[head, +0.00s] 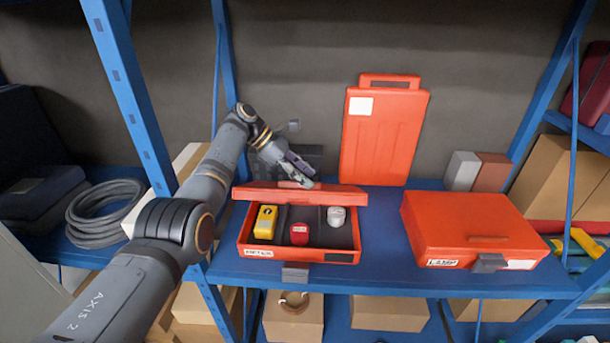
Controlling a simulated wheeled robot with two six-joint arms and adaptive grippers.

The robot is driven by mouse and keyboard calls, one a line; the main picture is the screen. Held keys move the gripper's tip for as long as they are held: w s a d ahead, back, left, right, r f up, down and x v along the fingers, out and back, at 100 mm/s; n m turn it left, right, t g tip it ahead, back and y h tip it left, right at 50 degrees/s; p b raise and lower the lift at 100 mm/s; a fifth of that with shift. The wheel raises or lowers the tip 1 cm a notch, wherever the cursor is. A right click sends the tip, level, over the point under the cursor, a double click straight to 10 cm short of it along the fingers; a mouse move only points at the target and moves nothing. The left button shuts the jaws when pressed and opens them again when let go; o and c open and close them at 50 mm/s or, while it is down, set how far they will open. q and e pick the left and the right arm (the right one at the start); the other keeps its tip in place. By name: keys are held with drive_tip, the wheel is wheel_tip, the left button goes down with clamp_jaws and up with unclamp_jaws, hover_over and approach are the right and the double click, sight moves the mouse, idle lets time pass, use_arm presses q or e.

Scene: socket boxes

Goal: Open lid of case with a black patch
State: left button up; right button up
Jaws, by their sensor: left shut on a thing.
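The orange-red case (247,237) in the middle of the shelf has a dark patch (339,257) on its front right and a white label (259,253) on its front left. Its lid (335,195) is raised along the back, seen nearly edge-on, so the inside shows. Inside are a yellow item (265,222), a red item (299,233) and a whitish item (336,216). My left gripper (303,178) is shut on the lid near its middle upper edge; the fingertips are small and partly hidden. My right gripper is not in view.
A shut orange-red case (470,225) with a white patch stands to the right. Another orange-red case (384,135) stands upright behind. Grey and brown blocks (462,171) are at the back right. Blue shelf posts (125,90) flank the bay; a coiled hose (100,212) lies left.

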use_arm(q)
drive_tip(key=v, duration=1.1)
drive_tip(key=shift+a+r, duration=0.25)
drive_tip(key=shift+w+a, duration=0.1)
